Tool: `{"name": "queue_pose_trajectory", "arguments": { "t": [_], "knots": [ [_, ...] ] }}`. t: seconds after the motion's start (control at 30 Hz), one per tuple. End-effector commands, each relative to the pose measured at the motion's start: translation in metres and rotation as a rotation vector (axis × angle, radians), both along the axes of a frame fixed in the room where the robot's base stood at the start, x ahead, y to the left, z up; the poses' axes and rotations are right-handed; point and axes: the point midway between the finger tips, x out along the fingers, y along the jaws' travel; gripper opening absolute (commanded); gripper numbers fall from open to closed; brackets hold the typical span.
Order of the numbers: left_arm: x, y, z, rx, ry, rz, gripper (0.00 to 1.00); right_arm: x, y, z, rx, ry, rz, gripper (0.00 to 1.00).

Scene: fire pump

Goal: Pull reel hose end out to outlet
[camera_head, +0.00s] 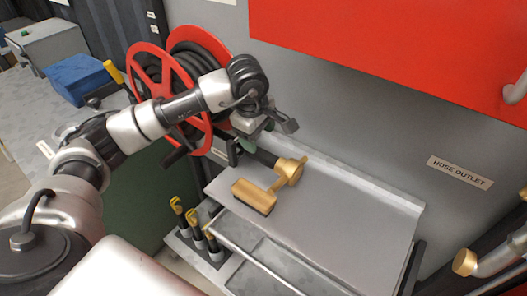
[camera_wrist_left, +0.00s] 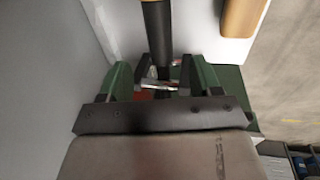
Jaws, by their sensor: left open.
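The red hose reel (camera_head: 143,72) carries coiled black hose at the back left. A short dark hose end (camera_head: 265,157) with a brass coupling (camera_head: 290,170) reaches over the grey shelf. My left gripper (camera_head: 243,147) is open at the hose, on the reel side of the coupling. In the left wrist view, the black hose (camera_wrist_left: 157,28) lies in line with the gap between the green-padded fingers (camera_wrist_left: 161,75); contact cannot be told. A "HOSE OUTLET" label (camera_head: 460,172) is on the wall at right, with a brass-ended pipe (camera_head: 465,262) below it. My right gripper is not in view.
A gold-brown block-shaped piece (camera_head: 253,195) sits beside the coupling on the grey shelf (camera_head: 350,215). The shelf is bare to the right. Yellow-handled tools (camera_head: 190,216) stand in a holder at front. A red panel (camera_head: 390,45) overhangs the wall. A blue box (camera_head: 78,78) sits far left.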

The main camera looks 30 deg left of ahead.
Motion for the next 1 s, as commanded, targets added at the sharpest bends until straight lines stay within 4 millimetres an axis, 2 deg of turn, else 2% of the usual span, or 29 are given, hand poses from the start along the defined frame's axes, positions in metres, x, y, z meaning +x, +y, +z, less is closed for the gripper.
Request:
{"name": "queue_pose_trajectory", "arguments": {
  "t": [0.2, 0.4, 0.6, 0.83, 0.87, 1.0],
  "knots": [
    [0.008, -0.002, -0.041, -0.003, 0.005, 0.001, 0.64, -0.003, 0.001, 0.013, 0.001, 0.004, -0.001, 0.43],
    [0.014, -0.003, -0.07, -0.004, 0.002, 0.0, 0.64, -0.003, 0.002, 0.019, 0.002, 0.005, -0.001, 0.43],
    [0.016, -0.004, -0.083, -0.005, 0.001, -0.001, 0.64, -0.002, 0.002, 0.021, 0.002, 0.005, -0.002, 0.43],
    [0.016, -0.004, -0.084, -0.005, 0.0, -0.001, 0.64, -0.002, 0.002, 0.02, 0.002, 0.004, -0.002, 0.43],
    [0.016, -0.004, -0.084, -0.005, 0.0, -0.001, 0.62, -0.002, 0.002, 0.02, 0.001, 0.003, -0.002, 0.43],
    [0.016, -0.003, -0.084, -0.005, 0.0, -0.001, 0.41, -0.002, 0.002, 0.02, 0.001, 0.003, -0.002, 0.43]
  ]
}}
